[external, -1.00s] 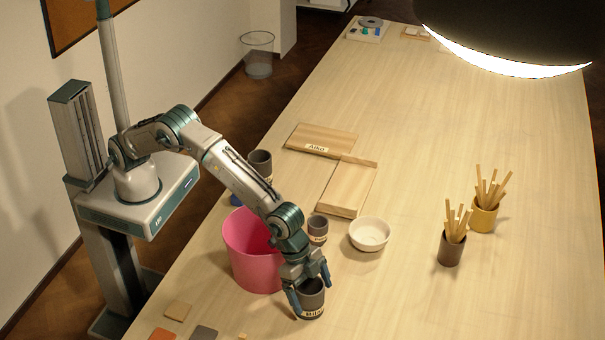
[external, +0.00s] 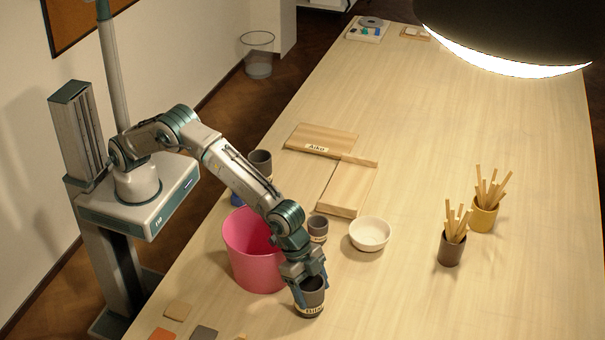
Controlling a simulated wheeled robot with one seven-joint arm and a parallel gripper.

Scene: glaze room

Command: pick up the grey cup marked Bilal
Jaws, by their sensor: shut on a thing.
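The grey cup marked Bilal (external: 311,299) stands upright near the front of the table, its pale name label facing the camera. My gripper (external: 310,287) is at the cup's upper part, shut on it, with a finger on either side. I cannot tell whether the cup's base touches the table. A smaller grey cup (external: 318,228) with a pale label stands behind it, and another grey cup (external: 260,163) stands farther back, partly behind my arm. Their labels are not readable.
A pink bucket (external: 250,262) stands just left of my gripper. A white bowl (external: 370,235) is behind right. Boards (external: 325,140), one labelled Aiko, lie farther back. A brown pot (external: 450,250) and a yellow pot (external: 484,218) hold sticks. The front right of the table is clear.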

